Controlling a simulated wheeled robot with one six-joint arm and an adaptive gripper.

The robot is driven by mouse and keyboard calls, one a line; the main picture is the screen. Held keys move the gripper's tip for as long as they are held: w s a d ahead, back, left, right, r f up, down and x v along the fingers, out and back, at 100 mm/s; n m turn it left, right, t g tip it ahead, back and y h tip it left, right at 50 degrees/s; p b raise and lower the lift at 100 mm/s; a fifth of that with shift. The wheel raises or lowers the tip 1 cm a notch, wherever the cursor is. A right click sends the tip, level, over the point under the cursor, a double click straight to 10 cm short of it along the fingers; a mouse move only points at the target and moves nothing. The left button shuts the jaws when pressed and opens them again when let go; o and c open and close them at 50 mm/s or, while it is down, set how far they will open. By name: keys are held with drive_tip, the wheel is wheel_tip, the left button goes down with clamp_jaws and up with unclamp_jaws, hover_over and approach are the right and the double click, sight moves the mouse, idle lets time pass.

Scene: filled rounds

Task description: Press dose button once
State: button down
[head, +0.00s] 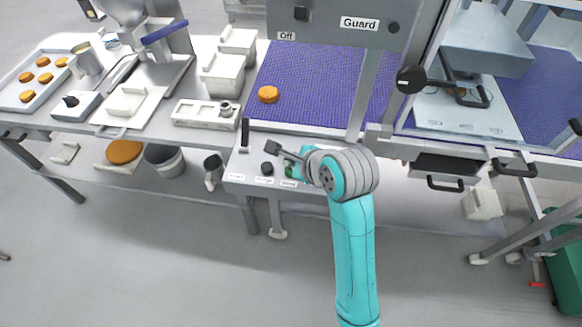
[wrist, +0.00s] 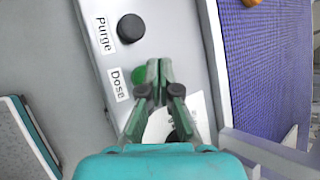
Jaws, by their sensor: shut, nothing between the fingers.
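The green dose button (wrist: 139,75) sits on a grey control panel (wrist: 170,28) in the wrist view, beside the label "Dose" (wrist: 118,84). My gripper (wrist: 159,64) is shut and empty. Its dark green fingertips overlap the right edge of the button in that view, so part of the button is hidden. I cannot tell whether they touch it or hover above it. In the head view my wrist stands over the right part of the panel (head: 240,176), and my arm largely hides the fingers and the button there.
A black purge knob (wrist: 131,28) lies next to the dose button; it also shows in the head view (head: 267,168). A black lever (head: 245,134) stands at the panel's left. Behind is a blue belt (head: 310,85) with one orange round (head: 268,94), under the guard (head: 340,22).

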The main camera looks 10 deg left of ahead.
drive_tip(key=shift+f, duration=0.15)
drive_tip(key=shift+f, duration=0.25)
drive_tip(key=shift+f, duration=0.55)
idle(0.8)
drive_tip(key=shift+r, duration=1)
drive_tip(key=shift+r, duration=2.5)
